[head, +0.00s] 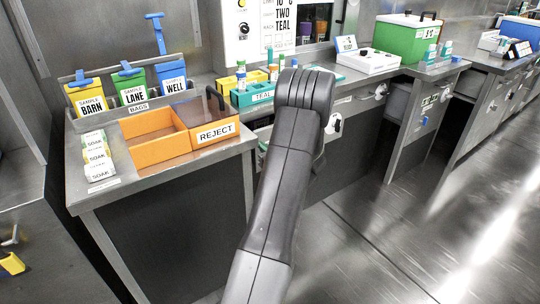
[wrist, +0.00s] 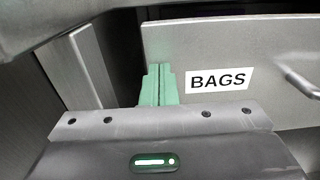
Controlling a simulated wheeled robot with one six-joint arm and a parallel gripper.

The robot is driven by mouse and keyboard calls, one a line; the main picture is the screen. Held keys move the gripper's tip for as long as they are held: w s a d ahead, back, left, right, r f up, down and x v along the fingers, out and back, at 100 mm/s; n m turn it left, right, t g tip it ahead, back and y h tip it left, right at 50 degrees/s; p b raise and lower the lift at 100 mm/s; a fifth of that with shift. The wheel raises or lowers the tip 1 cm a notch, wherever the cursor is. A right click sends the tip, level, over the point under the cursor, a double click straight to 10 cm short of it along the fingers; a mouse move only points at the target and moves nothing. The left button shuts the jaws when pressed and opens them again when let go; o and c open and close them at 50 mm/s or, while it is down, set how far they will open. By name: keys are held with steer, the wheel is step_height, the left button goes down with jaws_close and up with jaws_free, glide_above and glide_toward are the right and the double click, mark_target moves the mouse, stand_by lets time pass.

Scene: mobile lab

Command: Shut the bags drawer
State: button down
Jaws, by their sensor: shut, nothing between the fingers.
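The bags drawer shows in the wrist view as a grey metal front (wrist: 225,52) with a white BAGS label (wrist: 220,79). Part of its bar handle (wrist: 305,82) shows at the right edge. My gripper (wrist: 158,72) has its green fingers together, with nothing between them. The fingertips overlap the left part of the drawer front, left of the label. I cannot tell whether they touch it. How far the drawer stands out is unclear. In the head view my arm hides the gripper, and I cannot make out this drawer there.
A grey upright panel (wrist: 76,66) stands left of the drawer front, with a dark gap between. In the head view, a bench holds an orange reject bin (head: 160,152) and a bag rack (head: 165,100), also labelled BAGS. The floor (head: 400,230) at right is clear.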

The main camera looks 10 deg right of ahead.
steer(key=shift+x, duration=1.15)
